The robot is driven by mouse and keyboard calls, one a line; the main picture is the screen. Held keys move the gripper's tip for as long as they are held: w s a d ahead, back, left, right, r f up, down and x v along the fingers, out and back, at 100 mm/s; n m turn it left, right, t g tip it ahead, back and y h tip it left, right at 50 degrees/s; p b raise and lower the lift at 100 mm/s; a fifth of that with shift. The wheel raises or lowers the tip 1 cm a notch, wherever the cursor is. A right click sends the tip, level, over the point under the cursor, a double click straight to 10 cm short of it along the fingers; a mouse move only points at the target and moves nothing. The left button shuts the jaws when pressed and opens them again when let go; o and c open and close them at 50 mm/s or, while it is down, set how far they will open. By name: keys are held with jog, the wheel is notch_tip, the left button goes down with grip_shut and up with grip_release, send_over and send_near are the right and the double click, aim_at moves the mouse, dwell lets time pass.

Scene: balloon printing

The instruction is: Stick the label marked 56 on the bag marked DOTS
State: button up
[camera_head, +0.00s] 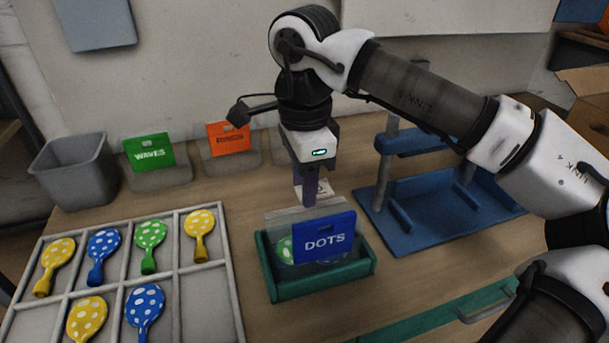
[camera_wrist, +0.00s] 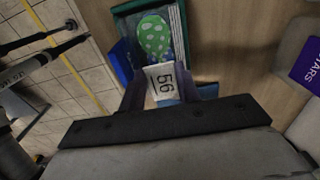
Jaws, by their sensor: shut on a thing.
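The bag marked DOTS (camera_head: 323,239) stands upright in a green holder (camera_head: 322,284) at the middle of the table. It has a blue header, and a green dotted balloon (camera_head: 286,250) shows in its clear part; the balloon also shows in the wrist view (camera_wrist: 154,36). My gripper (camera_head: 309,192) is above and behind the bag. In the wrist view my gripper (camera_wrist: 166,88) is shut on the white label marked 56 (camera_wrist: 163,84). The label overlaps the near end of the balloon in that view. I cannot tell whether it touches the bag.
Bags marked WAVES (camera_head: 150,151) and RINGS (camera_head: 229,139) stand at the back, beside a grey bin (camera_head: 77,170). A partitioned tray (camera_head: 183,310) of dotted balloons lies at left. A blue stand (camera_head: 430,210) is at right. A STARS bag (camera_wrist: 308,66) shows in the wrist view.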

jog(key=shift+f+b, duration=1.9)
jog(key=shift+f, duration=1)
jog(key=o, duration=1)
jog(key=shift+r, duration=0.15)
jog(key=shift+r+p, duration=2.95)
jog(key=shift+r, duration=1)
